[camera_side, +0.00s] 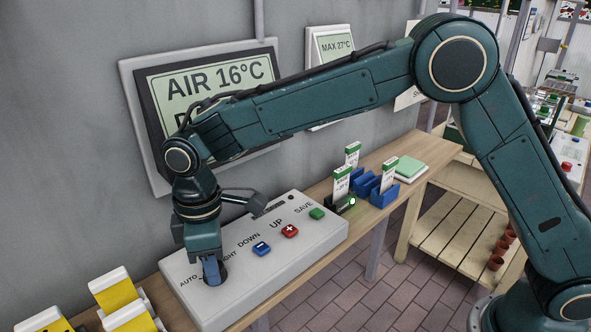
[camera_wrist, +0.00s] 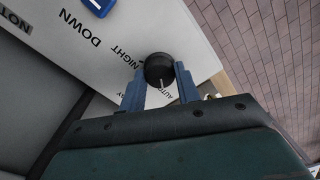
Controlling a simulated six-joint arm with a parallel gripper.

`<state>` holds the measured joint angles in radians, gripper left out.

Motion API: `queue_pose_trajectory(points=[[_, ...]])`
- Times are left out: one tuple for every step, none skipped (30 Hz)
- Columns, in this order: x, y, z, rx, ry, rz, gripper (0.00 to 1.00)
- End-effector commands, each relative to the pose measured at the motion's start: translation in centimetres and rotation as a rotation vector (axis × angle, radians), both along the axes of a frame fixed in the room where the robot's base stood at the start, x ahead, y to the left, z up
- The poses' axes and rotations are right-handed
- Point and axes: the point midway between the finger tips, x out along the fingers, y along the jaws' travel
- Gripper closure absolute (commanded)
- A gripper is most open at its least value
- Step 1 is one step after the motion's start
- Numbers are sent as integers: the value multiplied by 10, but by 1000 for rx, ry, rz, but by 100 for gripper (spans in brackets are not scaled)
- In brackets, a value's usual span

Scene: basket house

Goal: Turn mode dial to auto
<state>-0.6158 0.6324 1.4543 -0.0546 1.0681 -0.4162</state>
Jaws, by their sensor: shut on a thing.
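The control box (camera_side: 310,240) is a pale panel with the words AUTO, NIGHT, DOWN, UP and SAVE. My gripper (camera_side: 212,272) points down at its left end, between AUTO and NIGHT, and hides most of the dial there. In the wrist view the mode dial (camera_wrist: 158,68) is a round black knob with a white pointer line. My blue fingers (camera_wrist: 160,88) stand on either side of it, shut on it. The pointer line aims down the picture, toward the partly covered AUTO lettering (camera_wrist: 168,101); whether it lines up exactly I cannot tell.
A blue button (camera_side: 261,249), a red button (camera_side: 289,231) and a green button (camera_side: 317,214) sit right of the dial. A wall screen (camera_side: 190,85) reads AIR 16°C. Yellow packets (camera_side: 113,290) stand at the left, and blue holders with cards (camera_side: 384,193) stand beyond the box.

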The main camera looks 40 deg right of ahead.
Motion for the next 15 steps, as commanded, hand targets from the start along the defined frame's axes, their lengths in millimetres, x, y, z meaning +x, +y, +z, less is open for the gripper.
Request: queue_pose_trajectory(points=[[1,1,1,3,-2,13,91],[1,1,1,3,-3,18,91],[1,1,1,1,-3,25,91],[1,1,1,2,-3,29,91],[1,1,1,2,-3,32,91],[1,1,1,2,-3,35,91],[1,1,1,2,-3,37,91],[1,1,1,2,-3,37,91],[1,1,1,2,-3,38,91],[1,1,1,2,-2,38,91],[1,1,1,2,-2,38,91],[1,1,1,2,-2,38,91],[1,1,1,2,-2,37,91],[1,1,1,2,-2,37,91],[1,1,1,2,-2,37,91]])
